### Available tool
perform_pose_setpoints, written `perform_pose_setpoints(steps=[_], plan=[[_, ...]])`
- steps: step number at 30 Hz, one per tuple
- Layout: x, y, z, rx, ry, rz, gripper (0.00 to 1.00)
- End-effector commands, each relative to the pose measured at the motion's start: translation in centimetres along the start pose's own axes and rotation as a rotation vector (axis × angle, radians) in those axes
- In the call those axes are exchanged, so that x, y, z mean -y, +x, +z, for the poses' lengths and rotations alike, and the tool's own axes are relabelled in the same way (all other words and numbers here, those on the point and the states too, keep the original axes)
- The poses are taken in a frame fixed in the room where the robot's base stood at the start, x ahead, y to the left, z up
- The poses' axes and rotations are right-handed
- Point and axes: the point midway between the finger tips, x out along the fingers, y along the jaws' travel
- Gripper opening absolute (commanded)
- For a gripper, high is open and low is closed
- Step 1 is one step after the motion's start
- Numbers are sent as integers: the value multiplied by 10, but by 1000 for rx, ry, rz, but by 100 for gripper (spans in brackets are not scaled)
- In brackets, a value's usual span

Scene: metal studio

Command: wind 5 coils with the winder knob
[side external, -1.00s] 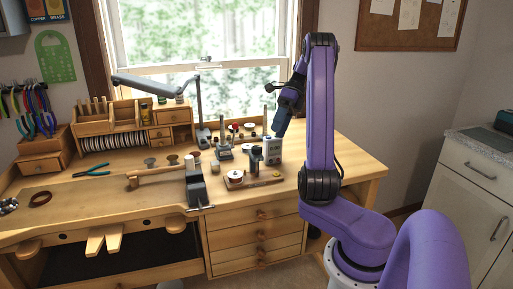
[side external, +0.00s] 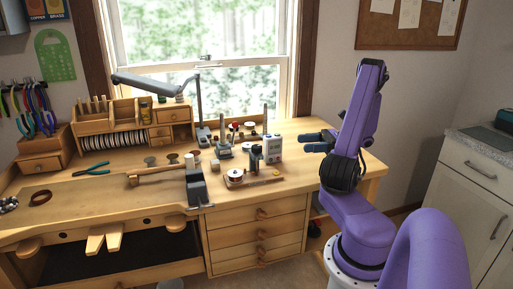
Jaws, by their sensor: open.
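The coil winder (side external: 255,160) stands on a wooden base on the right part of the bench. It has a dark upright and a small grey-white box (side external: 272,149) with a little display. Its knob is too small to make out.

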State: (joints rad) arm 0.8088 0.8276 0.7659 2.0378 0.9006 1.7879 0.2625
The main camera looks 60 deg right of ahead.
Motion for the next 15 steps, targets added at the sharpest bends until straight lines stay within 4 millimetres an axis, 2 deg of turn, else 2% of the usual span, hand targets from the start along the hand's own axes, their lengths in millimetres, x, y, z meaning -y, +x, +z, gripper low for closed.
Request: perform_pose_setpoints(steps=[5,15], plan=[[0,19,0,1,0,4,60],[-1,82,0,-1,0,7,60]])
